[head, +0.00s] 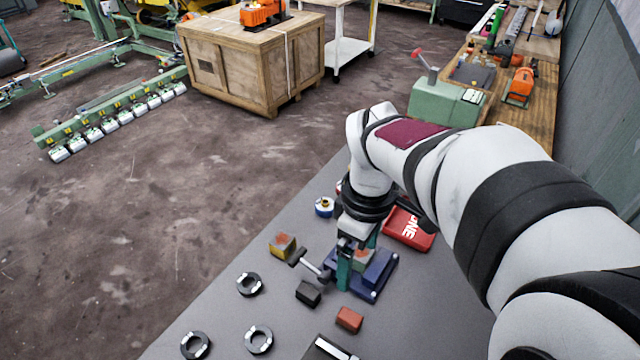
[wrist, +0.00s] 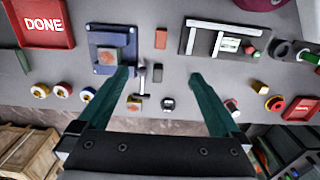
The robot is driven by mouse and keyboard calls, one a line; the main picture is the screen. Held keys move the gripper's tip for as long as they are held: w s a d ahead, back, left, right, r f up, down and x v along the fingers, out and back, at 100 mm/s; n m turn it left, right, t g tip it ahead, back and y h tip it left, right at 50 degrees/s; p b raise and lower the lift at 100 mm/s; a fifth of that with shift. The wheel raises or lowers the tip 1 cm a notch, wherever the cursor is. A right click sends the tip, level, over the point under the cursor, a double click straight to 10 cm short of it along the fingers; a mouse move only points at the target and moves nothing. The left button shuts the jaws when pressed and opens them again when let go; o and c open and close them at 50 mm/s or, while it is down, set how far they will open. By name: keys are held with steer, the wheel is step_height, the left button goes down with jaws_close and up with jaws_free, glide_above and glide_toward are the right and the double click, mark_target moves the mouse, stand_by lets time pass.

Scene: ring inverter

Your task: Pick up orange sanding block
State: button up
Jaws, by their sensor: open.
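The orange sanding block (head: 349,319), a small reddish-orange block, lies on the grey table in front of my gripper in the head view. It also shows in the wrist view (wrist: 161,38), at the upper middle, beyond the fingertips. My gripper (wrist: 162,74) is open, its two teal fingers wide apart with nothing held between them. In the head view my gripper (head: 356,268) hangs over the table beside the blue fixture, its fingers partly overlapping that fixture. The sanding block is apart from both fingers.
A dark block (head: 308,293) lies left of the sanding block. A blue fixture (head: 380,273) holding a part stands behind it. Several black rings (head: 259,340) lie nearby.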

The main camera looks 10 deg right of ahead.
steer(key=s+m, duration=0.1)
steer(key=s+a+r+m, duration=0.1)
steer(key=s, duration=0.1)
steer(key=s+a+r+m, duration=0.1)
steer(key=shift+s+r+m, duration=0.1)
steer(key=shift+s+m, duration=0.05)
steer(key=shift+m, duration=0.15)
steer(key=s+a+f+m, duration=0.1)
steer(key=s+m, duration=0.2)
steer(key=s, duration=0.1)
steer(key=s+a+f+m+y, duration=0.1)
steer(key=s+a+m, duration=0.1)
steer(key=s+m, duration=0.2)
steer(key=s+a+f+m, duration=0.1)
steer(key=s+m, duration=0.3)
steer(key=shift+a+f+y, duration=0.15)
steer(key=shift+a+y, duration=0.1)
steer(key=shift+y, duration=0.15)
steer(key=shift+c, duration=0.2)
steer(key=m+h, duration=0.2)
steer(key=m, duration=0.1)
glide_above(350, 316)
step_height(350, 316, down, 6)
step_height(350, 316, down, 16)
steer(key=shift+r, duration=0.2)
steer(key=c, duration=1.5)
